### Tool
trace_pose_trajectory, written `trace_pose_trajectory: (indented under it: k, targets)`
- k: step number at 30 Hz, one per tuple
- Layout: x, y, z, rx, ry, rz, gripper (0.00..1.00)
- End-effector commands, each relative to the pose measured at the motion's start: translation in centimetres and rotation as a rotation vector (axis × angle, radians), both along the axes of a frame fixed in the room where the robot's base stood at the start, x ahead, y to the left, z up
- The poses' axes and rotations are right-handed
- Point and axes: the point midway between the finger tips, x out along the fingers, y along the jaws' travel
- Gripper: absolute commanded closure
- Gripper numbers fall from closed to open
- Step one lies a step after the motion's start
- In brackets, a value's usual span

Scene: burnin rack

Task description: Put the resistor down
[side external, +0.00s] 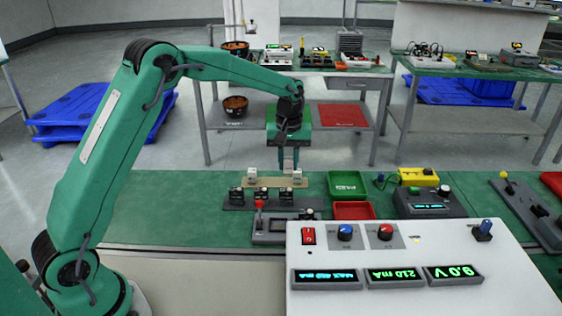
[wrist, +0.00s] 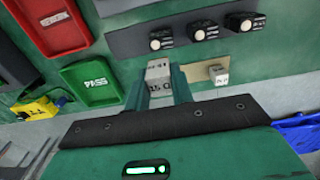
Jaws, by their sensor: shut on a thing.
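My gripper (wrist: 160,88) is shut on a small pale block with dark printing, the resistor (wrist: 158,75), held between its two green fingers. In the side external view my gripper (side external: 288,166) points down over the beige strip (side external: 275,182), near its right part. Two small white blocks show at the strip, one at its left (side external: 252,171) and one by the fingertips (side external: 297,174). I cannot tell whether the block by the fingertips is the held one, or whether the resistor touches the strip. The left block also shows in the wrist view (wrist: 218,74).
A green PASS tray (side external: 348,184) and a red tray (side external: 353,211) lie right of the strip. A dark rail with several black sockets (side external: 262,196) runs in front. A yellow box (side external: 418,176) and a white instrument panel (side external: 420,245) stand further right and nearer. Green mat (side external: 160,205) is clear at left.

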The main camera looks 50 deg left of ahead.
Motion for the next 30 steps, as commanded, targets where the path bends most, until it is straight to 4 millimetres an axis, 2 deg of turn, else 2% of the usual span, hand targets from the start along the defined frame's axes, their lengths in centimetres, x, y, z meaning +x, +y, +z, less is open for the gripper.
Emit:
trace_pose_trajectory:
  k: [15, 21, 30]
  targets:
    - [2.7, 7.7, -4.9, -0.001, 0.001, 0.003, 0.99]
    - [3.2, 8.9, -5.6, 0.0, 0.0, 0.0, 0.99]
    - [3.2, 8.9, -6.3, 0.0, 0.001, 0.0, 0.99]
